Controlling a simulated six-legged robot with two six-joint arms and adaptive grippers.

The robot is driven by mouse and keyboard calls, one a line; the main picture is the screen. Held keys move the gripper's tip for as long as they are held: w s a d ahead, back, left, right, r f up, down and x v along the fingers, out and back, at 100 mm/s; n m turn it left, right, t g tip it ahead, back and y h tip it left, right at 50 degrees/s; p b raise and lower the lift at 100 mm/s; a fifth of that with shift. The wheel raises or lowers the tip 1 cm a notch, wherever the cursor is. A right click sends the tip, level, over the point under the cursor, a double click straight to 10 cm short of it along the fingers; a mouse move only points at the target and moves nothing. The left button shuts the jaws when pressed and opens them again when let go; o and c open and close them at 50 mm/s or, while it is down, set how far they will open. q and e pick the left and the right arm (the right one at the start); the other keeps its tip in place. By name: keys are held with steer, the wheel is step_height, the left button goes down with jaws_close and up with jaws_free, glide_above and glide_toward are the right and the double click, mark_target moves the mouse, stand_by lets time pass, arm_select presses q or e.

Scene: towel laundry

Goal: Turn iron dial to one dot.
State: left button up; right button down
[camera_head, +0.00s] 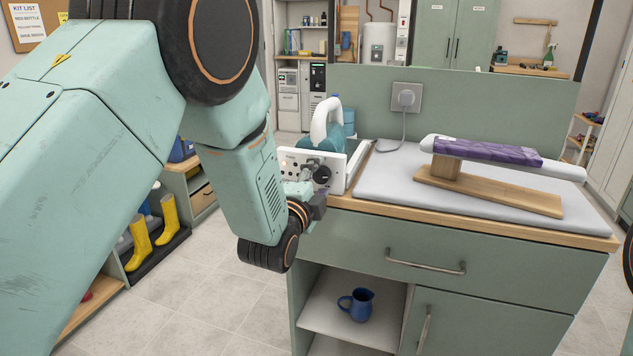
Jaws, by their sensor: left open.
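The iron (327,122), teal with a white handle, stands at the left end of the counter behind a white control panel (300,166). A round black dial (322,174) sits on the right part of the panel's front face. The dial's dot marks are too small to read. My left arm comes in from the left, and my left gripper (318,204) is open just below and in front of the dial. Its fingers are small and partly hidden by my wrist. I cannot tell whether it touches the panel. My right gripper is out of view.
A sleeve board with a purple cloth (487,151) stands on the grey ironing pad (385,178). A corded plug (406,98) is in the back panel's socket. Yellow boots (139,243) stand at left.

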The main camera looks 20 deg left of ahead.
arm_select(q)
steer(key=shift+s, duration=0.1)
steer(key=s, duration=1.1)
steer(key=shift+s+a, duration=0.2)
steer(key=shift+s, duration=0.2)
steer(key=s+a+f+n+g, duration=0.1)
steer(key=s+f+n+g, duration=0.45)
steer(key=f, duration=0.55)
steer(key=s+a+f+n+g, duration=0.2)
steer(key=s+f+n+g, duration=0.4)
steer(key=f, duration=0.5)
steer(key=s+f+n+g, duration=0.2)
steer(key=s+f, duration=0.4)
steer(key=s, duration=0.6)
steer(key=s+f+n+g, duration=0.3)
steer(key=s+f, duration=0.4)
steer(key=s, duration=0.4)
steer(key=shift+s+a+g+y, duration=0.15)
steer(key=shift+s+g+y, duration=0.2)
steer(key=shift+g, duration=0.4)
